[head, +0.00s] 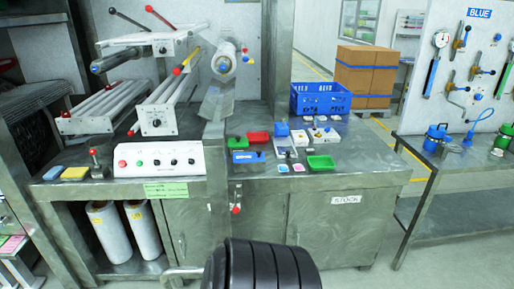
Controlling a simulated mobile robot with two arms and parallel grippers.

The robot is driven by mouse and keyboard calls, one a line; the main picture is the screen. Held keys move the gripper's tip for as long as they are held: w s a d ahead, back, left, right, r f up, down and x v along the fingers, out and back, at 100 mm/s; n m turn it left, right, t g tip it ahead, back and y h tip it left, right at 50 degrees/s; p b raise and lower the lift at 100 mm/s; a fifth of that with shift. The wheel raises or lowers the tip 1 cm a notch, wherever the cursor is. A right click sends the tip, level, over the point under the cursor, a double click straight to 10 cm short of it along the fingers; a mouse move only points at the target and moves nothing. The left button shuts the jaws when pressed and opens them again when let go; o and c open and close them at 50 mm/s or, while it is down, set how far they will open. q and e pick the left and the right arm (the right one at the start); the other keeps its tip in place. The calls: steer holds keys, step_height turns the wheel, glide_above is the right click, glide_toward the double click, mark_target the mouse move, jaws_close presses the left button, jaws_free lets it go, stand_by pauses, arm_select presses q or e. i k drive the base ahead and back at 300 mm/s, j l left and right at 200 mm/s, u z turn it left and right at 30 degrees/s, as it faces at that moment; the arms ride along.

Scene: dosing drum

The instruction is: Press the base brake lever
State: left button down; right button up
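No part marked as the base brake lever can be made out. Several levers show. A small red-knobbed lever (237,209) hangs on the front of the steel bench. Another short upright lever with a red knob (94,153) stands on the bench top at the left. Longer levers with a black knob (113,11) and a red knob (150,9) rise from the roller machine (140,42). A black ribbed drum-like thing (262,266) fills the bottom middle, with a bent metal bar (185,271) beside it. Neither gripper is in view.
The steel bench (340,172) crosses the middle, with a white control box (158,159), small coloured bins (321,163) and a blue crate (321,99). A second table (450,152) stands right. Floor is clear between them. White rolls (143,229) stand below left.

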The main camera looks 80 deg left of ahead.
mark_target(236, 210)
steer(key=i+j+u, duration=0.1)
steer(key=i+u, duration=0.35)
steer(key=i+l+u, duration=0.15)
steer(key=i+u, duration=0.3)
steer(key=i, duration=0.2)
steer(key=i+l+u, duration=0.45)
steer(key=i+j+u, duration=0.25)
steer(key=u, duration=0.2)
steer(key=i+j+u, duration=0.1)
steer(key=i+u, duration=0.15)
steer(key=u, duration=0.15)
steer(key=i+u, duration=0.3)
steer(key=u, duration=0.15)
steer(key=i+u, duration=0.25)
steer(key=u, duration=0.2)
steer(key=i+l+u, duration=0.15)
steer(key=i+u, duration=0.15)
steer(key=u, duration=0.15)
steer(key=i+u, duration=0.2)
steer(key=i, duration=0.05)
